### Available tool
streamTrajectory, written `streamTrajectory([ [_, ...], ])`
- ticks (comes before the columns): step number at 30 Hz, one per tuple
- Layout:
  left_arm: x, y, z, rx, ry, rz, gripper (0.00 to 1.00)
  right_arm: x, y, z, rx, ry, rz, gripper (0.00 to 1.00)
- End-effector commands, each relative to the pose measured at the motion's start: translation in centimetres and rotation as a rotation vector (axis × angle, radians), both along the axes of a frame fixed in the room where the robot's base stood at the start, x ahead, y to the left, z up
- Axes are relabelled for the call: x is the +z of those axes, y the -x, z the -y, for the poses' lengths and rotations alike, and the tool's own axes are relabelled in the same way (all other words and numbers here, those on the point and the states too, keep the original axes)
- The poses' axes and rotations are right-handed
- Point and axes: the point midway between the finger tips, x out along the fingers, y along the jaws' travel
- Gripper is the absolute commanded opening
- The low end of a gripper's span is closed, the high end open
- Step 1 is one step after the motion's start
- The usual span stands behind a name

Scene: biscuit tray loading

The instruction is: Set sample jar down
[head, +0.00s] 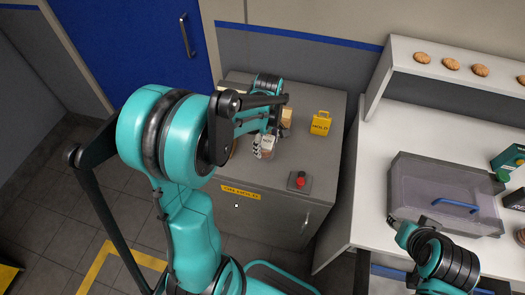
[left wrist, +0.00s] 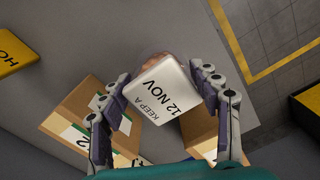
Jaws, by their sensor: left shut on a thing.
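The sample jar (left wrist: 160,90) has a white lid marked "KEEP A" and "12 NOV", with brownish contents showing past its edge. My left gripper (left wrist: 158,78) is shut on it, one finger on each side. In the head view the jar (head: 267,150) is at the left gripper (head: 273,136), over the top of the grey cabinet (head: 240,86). My arm partly covers that spot, and I cannot tell whether the jar touches the top.
Cardboard boxes (left wrist: 82,112) stand close beside the jar. A yellow HOLD sign (head: 320,123) and a red button box (head: 299,181) are on the cabinet to the right. A lidded bin (head: 445,190) stands on the white counter. The cabinet's front middle is clear.

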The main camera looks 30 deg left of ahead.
Motion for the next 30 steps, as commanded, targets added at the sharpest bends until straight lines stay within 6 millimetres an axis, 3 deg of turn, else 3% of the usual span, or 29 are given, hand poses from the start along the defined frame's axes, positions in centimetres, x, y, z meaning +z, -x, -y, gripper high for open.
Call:
streamTrajectory([
  [4,-0.9,0.3,-1.4,0.001,0.000,0.000,0.32,-0.4,0.0,0.0,0.000,0.000,0.000,0.40],
  [8,-1.7,0.3,-1.6,0.000,0.000,0.000,0.32,-0.6,0.0,0.0,0.000,0.000,0.000,0.40],
  [15,-5.0,0.3,-1.6,0.000,0.000,0.000,0.32,-1.7,0.0,0.0,0.000,0.000,0.000,0.40],
  [26,-5.4,0.3,-1.6,0.000,0.000,0.000,0.32,-2.0,0.0,0.0,0.000,0.000,0.000,0.40],
  [27,-5.3,0.3,-1.6,0.000,0.000,0.000,0.70,-1.9,0.0,0.0,0.000,0.000,0.000,0.40],
  [29,-5.2,0.3,-1.6,0.000,0.000,0.000,0.84,-1.9,0.0,0.0,0.000,0.000,0.000,0.40],
  [30,-5.2,0.3,-1.6,0.000,0.000,0.000,0.84,-1.9,0.0,0.0,0.000,0.000,0.000,0.40],
])
